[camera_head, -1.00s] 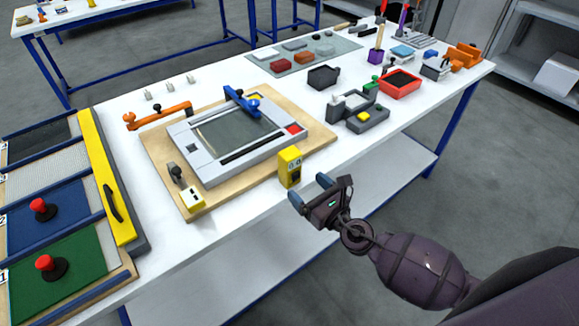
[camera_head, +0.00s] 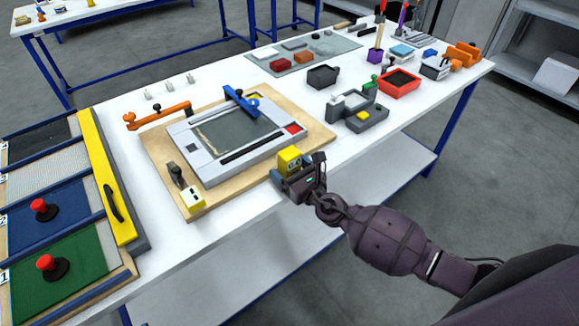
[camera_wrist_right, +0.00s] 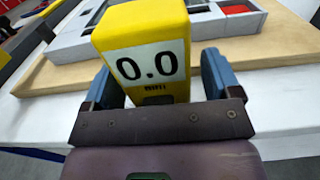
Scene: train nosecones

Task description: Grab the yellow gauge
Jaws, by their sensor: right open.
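The yellow gauge (camera_head: 290,160) stands upright on the white table near its front edge, beside the wooden board. In the right wrist view the gauge (camera_wrist_right: 146,32) shows a white display reading 0.0. My right gripper (camera_head: 295,173) is open, with one blue finger on each side of the gauge. In the right wrist view the gripper (camera_wrist_right: 160,85) shows a gap between the gauge and the right finger, while the left finger is closer to it. The gauge's lower part is hidden behind the gripper. My left gripper is not in view.
A wooden board (camera_head: 160,175) with a grey frame and clamps lies behind the gauge. A grey device (camera_head: 358,112) and a red bin (camera_head: 400,84) stand to the right. The table's front edge is close.

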